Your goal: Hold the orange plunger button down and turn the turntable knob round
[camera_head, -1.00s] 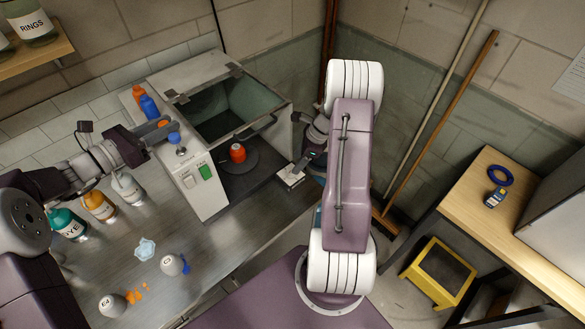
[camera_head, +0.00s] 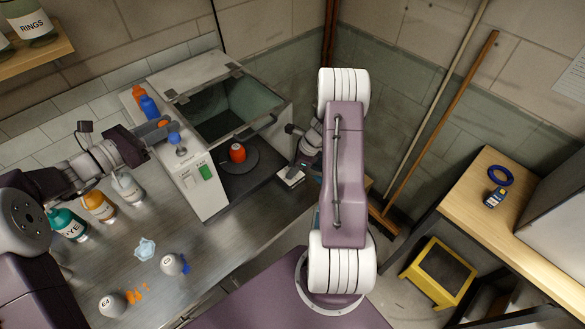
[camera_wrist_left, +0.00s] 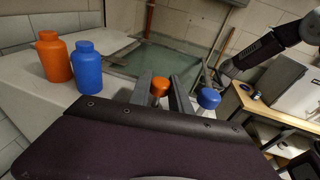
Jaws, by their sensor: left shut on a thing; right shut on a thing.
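The orange plunger button (camera_head: 163,122) is on the grey chamber box; in the left wrist view its orange cap (camera_wrist_left: 160,86) sits between my left gripper's fingers (camera_wrist_left: 162,98). My left gripper (camera_head: 158,130) is shut on it. My right gripper (camera_head: 293,174) reaches down to a small pale plate (camera_head: 290,181) at the right end of the box's dark base. It is shut on what appears to be the turntable knob there, mostly hidden by the jaws. The dark round turntable (camera_head: 250,165) carries a red-orange piece (camera_head: 237,152).
A blue knob (camera_head: 174,138) stands close beside my left fingers. Orange (camera_wrist_left: 53,57) and blue (camera_wrist_left: 87,66) bottles stand on the box top. Several bottles and small flasks are on the steel bench (camera_head: 205,255). A yellow stool (camera_head: 438,272) stands at right.

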